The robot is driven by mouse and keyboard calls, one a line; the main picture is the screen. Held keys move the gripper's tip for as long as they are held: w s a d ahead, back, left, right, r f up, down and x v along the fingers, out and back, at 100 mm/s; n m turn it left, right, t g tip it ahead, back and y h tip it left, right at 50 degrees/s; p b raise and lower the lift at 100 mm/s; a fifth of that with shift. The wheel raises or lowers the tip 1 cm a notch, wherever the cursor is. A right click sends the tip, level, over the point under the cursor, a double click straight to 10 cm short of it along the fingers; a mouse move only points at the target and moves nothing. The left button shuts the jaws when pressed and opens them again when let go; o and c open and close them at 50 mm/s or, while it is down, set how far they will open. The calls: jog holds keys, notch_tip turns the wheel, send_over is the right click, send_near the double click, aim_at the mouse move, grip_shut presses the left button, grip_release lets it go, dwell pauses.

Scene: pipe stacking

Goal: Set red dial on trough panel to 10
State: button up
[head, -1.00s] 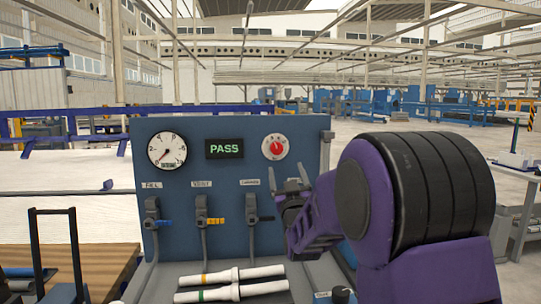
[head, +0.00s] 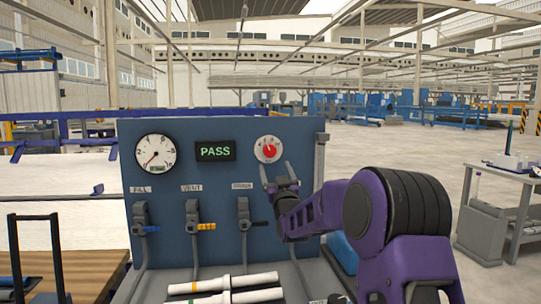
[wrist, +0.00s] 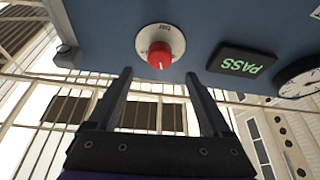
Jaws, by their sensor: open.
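The red dial (head: 269,149) sits on a round white scale plate at the upper right of the blue trough panel (head: 215,180). In the wrist view the red dial (wrist: 160,55) lies just beyond and between my fingertips; its scale marks are too small to read. My gripper (head: 278,168) is open and empty, just below the dial in the head view, with its fingers pointing up at it. In the wrist view my gripper's two fingers (wrist: 158,75) are spread wide and appear apart from the dial.
A PASS display (head: 215,151) and a white gauge (head: 155,153) are left of the dial. Several valves with blue, yellow and black handles (head: 206,226) hang below. White pipes (head: 225,284) lie on the trough in front. A grey side table (head: 510,180) stands at the right.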

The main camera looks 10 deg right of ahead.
aim_at(270, 153)
jog(key=shift+x, duration=4.35)
grip_shut()
